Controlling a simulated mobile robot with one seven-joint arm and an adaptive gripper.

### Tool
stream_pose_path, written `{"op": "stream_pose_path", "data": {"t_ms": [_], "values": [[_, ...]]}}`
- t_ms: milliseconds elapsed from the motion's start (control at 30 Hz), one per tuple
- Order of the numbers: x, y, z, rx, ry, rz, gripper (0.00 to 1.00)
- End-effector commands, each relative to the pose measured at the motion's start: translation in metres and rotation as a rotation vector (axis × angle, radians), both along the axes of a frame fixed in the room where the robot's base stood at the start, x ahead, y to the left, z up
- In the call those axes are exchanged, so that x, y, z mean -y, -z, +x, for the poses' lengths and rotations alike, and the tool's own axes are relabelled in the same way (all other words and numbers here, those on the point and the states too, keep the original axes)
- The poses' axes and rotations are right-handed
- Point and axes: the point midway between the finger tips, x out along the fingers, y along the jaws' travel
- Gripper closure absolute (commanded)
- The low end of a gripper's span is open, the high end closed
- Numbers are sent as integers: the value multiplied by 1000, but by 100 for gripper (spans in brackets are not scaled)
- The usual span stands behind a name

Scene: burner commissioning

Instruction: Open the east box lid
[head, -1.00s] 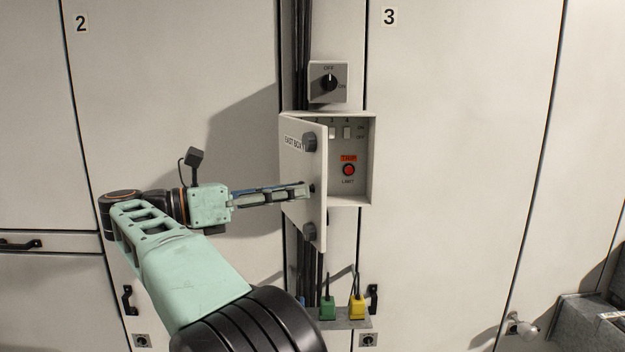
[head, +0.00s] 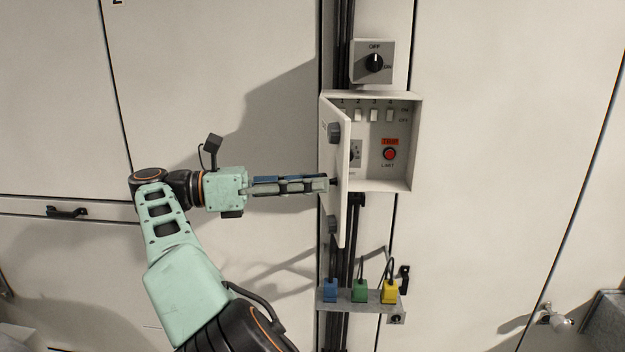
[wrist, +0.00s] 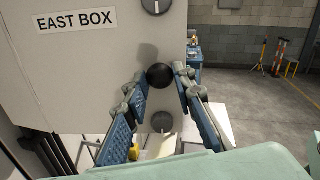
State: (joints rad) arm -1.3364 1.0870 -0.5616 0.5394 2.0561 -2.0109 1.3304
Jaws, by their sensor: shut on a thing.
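The east box (head: 416,145) is a grey wall box in the head view. Its lid (head: 341,205) is hinged on the left and stands well open, nearly edge-on to the head camera. The lid's EAST BOX label (wrist: 77,20) shows in the wrist view. My gripper (head: 327,184) reaches the lid from the left. In the wrist view its fingers (wrist: 160,80) are shut on the round black knob (wrist: 160,76) at the lid's edge. Inside the box, a row of switches and a red button (head: 389,154) under a TRIP label are visible. The lid hides part of the interior.
A rotary OFF/ON switch (head: 374,62) sits above the box. Below is a small shelf (head: 345,300) with blue, green and yellow plugs. Dark cables run vertically behind the box. Open floor (wrist: 260,110) shows beyond the lid in the wrist view.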

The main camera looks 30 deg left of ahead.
Motion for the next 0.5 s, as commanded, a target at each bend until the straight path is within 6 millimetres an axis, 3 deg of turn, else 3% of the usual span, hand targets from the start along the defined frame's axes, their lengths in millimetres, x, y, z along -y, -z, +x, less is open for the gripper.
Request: {"op": "stream_pose_path", "data": {"t_ms": [267,300,433,500], "values": [[0,-3,1,7,-3,1,100],[0,-3,1,7,-3,1,72],[0,-2,1,6,-2,1,58],[0,-2,1,5,-2,0,58]]}}
